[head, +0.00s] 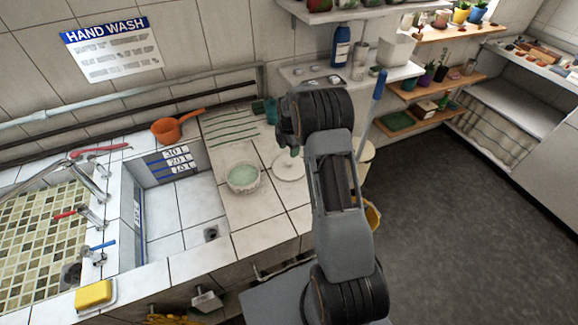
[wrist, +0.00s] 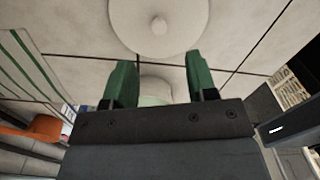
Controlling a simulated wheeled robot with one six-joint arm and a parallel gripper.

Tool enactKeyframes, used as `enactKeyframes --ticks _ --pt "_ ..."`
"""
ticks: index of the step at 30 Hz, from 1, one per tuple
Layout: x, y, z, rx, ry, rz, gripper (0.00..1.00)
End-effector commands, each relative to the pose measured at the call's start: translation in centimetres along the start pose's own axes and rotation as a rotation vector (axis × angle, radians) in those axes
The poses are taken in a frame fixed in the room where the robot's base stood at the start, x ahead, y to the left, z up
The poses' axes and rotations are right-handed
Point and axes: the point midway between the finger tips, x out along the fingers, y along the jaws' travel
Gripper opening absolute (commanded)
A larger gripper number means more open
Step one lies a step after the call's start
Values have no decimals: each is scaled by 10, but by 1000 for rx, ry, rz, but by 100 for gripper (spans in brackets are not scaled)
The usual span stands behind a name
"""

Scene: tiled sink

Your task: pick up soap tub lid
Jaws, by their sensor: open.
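The soap tub lid (head: 288,166) is a round white disc with a small knob, lying flat on the tiled counter. In the wrist view the lid (wrist: 160,24) is at the top centre, beyond my fingertips, its upper edge cut off. The soap tub (head: 242,178), round and white with pale green contents, stands open just left of the lid. It shows partly between my fingers in the wrist view (wrist: 157,90). My gripper (wrist: 158,60) has green fingers spread apart with nothing between them. It is near the lid, apart from it; in the head view my arm partly hides it.
An orange dipper (head: 168,130) lies at the counter's back, left of green drain lines (head: 230,125). The sink basin (head: 180,215) is left of the tub. A white shelf (head: 400,73) holds a blue bottle (head: 341,46) behind my arm. Tiles in front of the tub are clear.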

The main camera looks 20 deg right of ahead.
Motion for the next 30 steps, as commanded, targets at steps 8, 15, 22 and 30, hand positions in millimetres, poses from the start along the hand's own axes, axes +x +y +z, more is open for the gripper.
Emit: enactKeyframes --ticks 8,15,22,30 --pt "30 0 -1 1 0 -1 52" --pt "46 0 -1 1 2 -4 52" --pt "75 1 0 2 1 -2 52" --pt "85 2 0 2 -1 1 52"
